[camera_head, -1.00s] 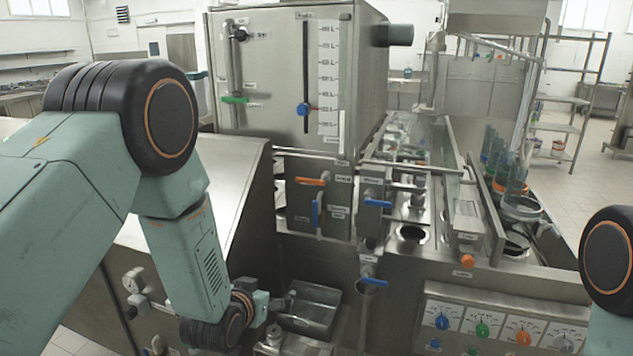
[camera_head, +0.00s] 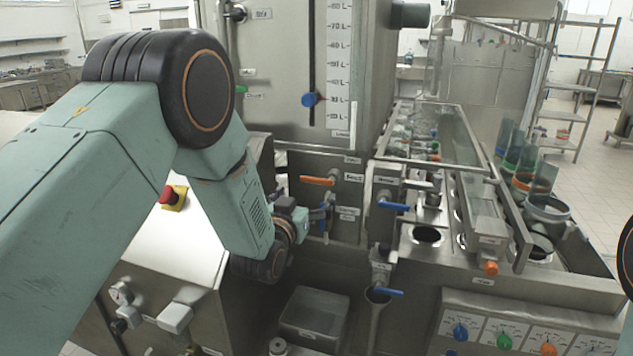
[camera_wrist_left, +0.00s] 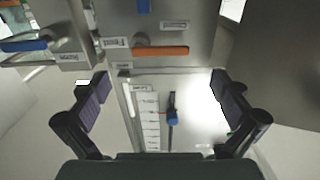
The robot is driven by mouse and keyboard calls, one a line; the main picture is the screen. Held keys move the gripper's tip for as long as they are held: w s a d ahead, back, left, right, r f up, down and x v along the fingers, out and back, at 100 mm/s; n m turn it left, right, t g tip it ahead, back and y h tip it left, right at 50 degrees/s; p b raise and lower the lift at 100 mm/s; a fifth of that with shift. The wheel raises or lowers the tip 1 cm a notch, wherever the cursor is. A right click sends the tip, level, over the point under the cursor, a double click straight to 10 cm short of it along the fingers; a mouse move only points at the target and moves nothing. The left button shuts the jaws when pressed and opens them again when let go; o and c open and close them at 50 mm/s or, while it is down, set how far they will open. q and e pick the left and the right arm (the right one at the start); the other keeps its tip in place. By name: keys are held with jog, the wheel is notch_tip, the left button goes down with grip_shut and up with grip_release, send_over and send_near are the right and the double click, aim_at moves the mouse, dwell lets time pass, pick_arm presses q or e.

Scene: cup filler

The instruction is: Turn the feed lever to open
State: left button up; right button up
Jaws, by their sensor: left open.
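Another blue lever (camera_head: 327,219) hangs below the orange one, partly hidden by my left gripper (camera_head: 312,213). In the left wrist view my left gripper (camera_wrist_left: 162,84) is open and empty, its fingers spread, with the orange lever beyond them and not between them. My right gripper is out of view.
A tank with a scale (camera_head: 340,70) and blue knob (camera_head: 310,99) stands behind. A lower blue-handled tap (camera_head: 388,292) is near a steel basin (camera_head: 311,315). A dial panel (camera_head: 520,330) is at lower right. A red button (camera_head: 172,197) sits on the left cabinet.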

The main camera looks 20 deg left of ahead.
aim_at(316, 181)
pick_arm(q)
jog(key=w, duration=0.5)
jog(key=shift+w+p, duration=0.35)
jog(key=shift+w, duration=0.05)
jog(key=shift+w+d+r, duration=0.1)
jog(key=shift+w+d, duration=0.1)
jog(key=shift+w, duration=0.1)
jog(key=shift+a, duration=0.15)
jog(key=shift+a, duration=0.1)
jog(key=shift+c, duration=1.1)
jog(key=c, duration=1.4)
